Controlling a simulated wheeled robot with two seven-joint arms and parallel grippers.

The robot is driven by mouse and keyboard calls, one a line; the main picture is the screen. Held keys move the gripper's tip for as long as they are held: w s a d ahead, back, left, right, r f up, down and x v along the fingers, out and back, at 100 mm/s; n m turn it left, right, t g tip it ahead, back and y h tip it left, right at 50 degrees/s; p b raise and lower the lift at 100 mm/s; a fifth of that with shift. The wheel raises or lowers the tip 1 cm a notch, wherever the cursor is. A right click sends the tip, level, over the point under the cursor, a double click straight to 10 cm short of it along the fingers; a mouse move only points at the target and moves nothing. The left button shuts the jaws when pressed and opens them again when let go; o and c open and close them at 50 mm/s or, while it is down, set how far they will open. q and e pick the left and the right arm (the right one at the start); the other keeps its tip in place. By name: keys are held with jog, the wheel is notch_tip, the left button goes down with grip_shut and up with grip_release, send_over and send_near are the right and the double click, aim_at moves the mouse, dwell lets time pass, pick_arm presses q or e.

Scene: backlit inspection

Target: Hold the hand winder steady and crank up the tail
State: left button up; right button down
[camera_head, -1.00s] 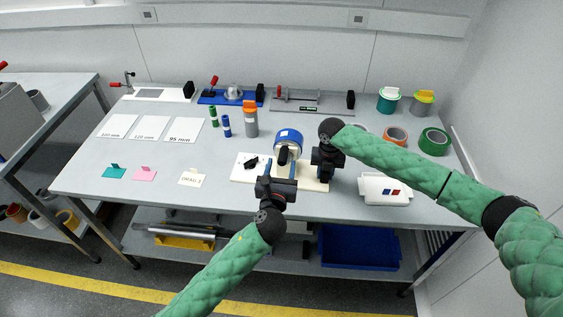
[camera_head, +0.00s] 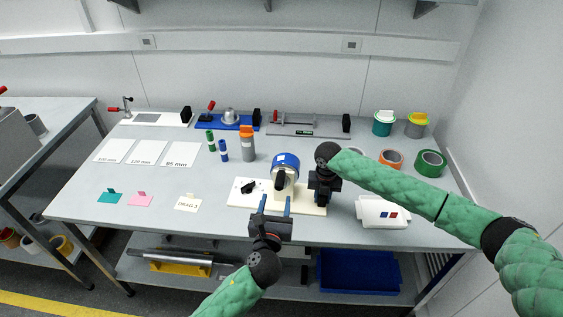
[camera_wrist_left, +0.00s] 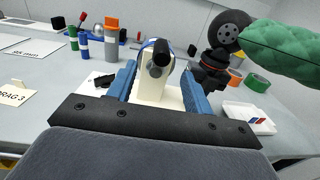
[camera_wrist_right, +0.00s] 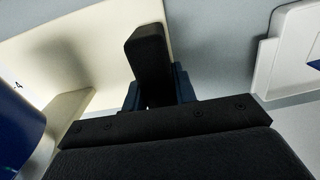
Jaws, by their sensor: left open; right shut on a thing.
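The hand winder (camera_head: 240,197) has a cream base, a blue drum (camera_head: 286,160) and a cream post with a black knob (camera_head: 280,181) facing the front. The post also shows in the left wrist view (camera_wrist_left: 151,84). My left gripper (camera_head: 274,206) is open in front of the winder. Its blue fingers (camera_wrist_left: 160,85) appear on either side of the post, and I see nothing held. My right gripper (camera_wrist_right: 157,92) is shut on an upright black handle (camera_wrist_right: 149,52) at the base's right side. In the head view, my right gripper (camera_head: 322,195) hides this handle.
A white case (camera_head: 382,212) lies right of the winder, with tape rolls (camera_head: 391,159) behind it. An orange-capped bottle (camera_head: 248,147) and small blue and green bottles stand behind left. Tags and label sheets (camera_head: 138,152) lie left.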

jog(key=c, duration=1)
grip_release()
jog(key=shift+c, duration=0.2)
jog(key=shift+r, duration=0.1)
notch_tip(320, 180, up, 12)
jog(key=shift+f, duration=0.15)
